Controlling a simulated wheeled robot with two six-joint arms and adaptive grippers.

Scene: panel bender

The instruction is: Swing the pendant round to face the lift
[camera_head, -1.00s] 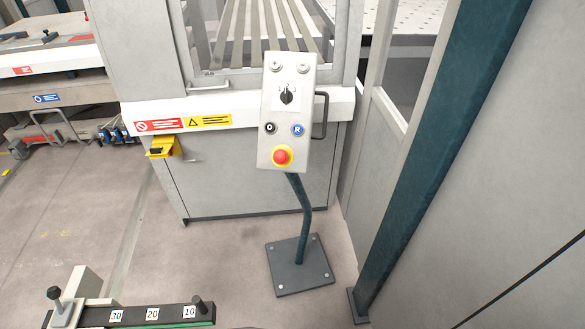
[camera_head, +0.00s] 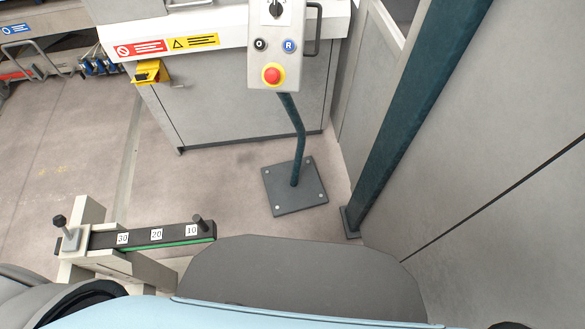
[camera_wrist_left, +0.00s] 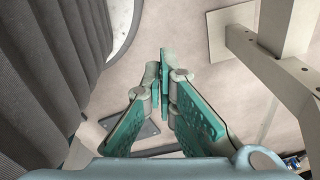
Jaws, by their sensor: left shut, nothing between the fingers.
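The pendant (camera_head: 275,62) is a light grey control box on a bent dark teal post (camera_head: 298,130), cut off by the top edge of the head view. It shows a red stop button on yellow, a blue R button, a black button and part of a selector. A dark handle (camera_head: 317,30) is on its right side. Its panel faces me. My left gripper (camera_wrist_left: 166,62) shows only in the left wrist view, shut and empty, its teal-padded fingers over the floor. The pendant box is not in that view. My right gripper is not in view. I cannot pick out the lift.
The post's square foot plate (camera_head: 295,186) is bolted to the floor. A dark teal upright (camera_head: 415,120) and grey panels stand to the right. A scale arm (camera_head: 155,234) with numbers is at lower left. A yellow foot-switch-like box (camera_head: 152,73) is on the machine front.

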